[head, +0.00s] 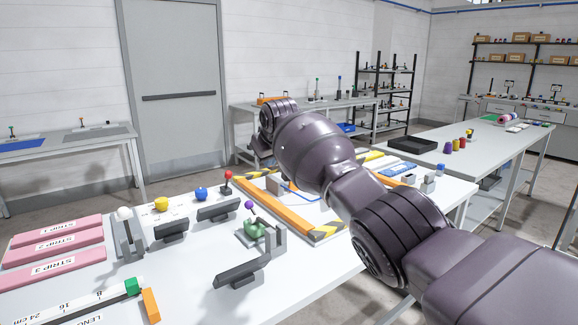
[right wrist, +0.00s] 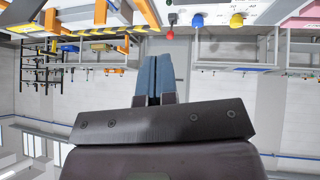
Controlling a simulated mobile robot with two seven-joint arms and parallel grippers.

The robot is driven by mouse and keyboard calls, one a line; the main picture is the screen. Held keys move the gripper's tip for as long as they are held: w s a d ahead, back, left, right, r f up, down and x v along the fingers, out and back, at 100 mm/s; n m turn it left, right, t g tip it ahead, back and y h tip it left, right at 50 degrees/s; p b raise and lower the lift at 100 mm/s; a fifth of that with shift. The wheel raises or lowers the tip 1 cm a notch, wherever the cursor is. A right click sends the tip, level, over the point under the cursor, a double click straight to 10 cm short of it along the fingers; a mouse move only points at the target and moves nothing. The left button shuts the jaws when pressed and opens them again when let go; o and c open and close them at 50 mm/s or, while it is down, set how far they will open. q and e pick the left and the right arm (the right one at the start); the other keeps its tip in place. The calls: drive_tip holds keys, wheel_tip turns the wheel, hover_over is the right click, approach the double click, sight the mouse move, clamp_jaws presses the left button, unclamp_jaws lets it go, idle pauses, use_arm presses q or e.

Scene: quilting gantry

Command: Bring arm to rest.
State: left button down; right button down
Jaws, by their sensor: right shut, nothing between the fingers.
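My right arm (head: 310,148) comes in from the lower right of the head view and reaches out over the table, its far end raised above the back edge. Its fingers cannot be made out in the head view. In the right wrist view my right gripper (right wrist: 154,60) shows two blue fingers pressed together with nothing between them. The wrist picture is upside down, and the fingers stand clear of the table and its things. My left gripper is in neither view.
Below the arm, the white table (head: 185,284) holds pink strips (head: 53,243), dark clamp-like holders (head: 242,271), coloured knobs and an orange bar (head: 273,205). A second table (head: 480,150) with spools stands at right. A grey door (head: 176,85) is behind.

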wheel_tip(320, 180, up, 8)
drive_tip(key=a+t+y, duration=0.2)
drive_tip(key=t, duration=0.2)
drive_tip(key=s+d+f+m+t, duration=0.1)
drive_tip(key=s+d+f+t, duration=0.2)
drive_tip(key=s+d+f, duration=0.85)
drive_tip(key=s+d+f+m+t, duration=0.25)
drive_tip(key=s+d+f, duration=0.55)
drive_tip(key=f, duration=0.7)
drive_tip(key=s+d+f+g+h, duration=0.1)
drive_tip(key=s+d+f+g, duration=0.1)
drive_tip(key=s+d+f, duration=0.3)
drive_tip(key=s+d+f+m+g+h, duration=0.1)
drive_tip(key=s+d+f, duration=0.4)
drive_tip(key=s+f, duration=0.6)
drive_tip(key=s+d+f+m+g+h, duration=0.1)
drive_tip(key=s+d+f, duration=0.4)
drive_tip(key=s, duration=1.3)
wheel_tip(320, 180, down, 4)
drive_tip(key=shift+s+g+h, duration=0.3)
drive_tip(key=shift+g+h, duration=0.5)
drive_tip(key=shift+g, duration=0.15)
drive_tip(key=shift+w, duration=0.15)
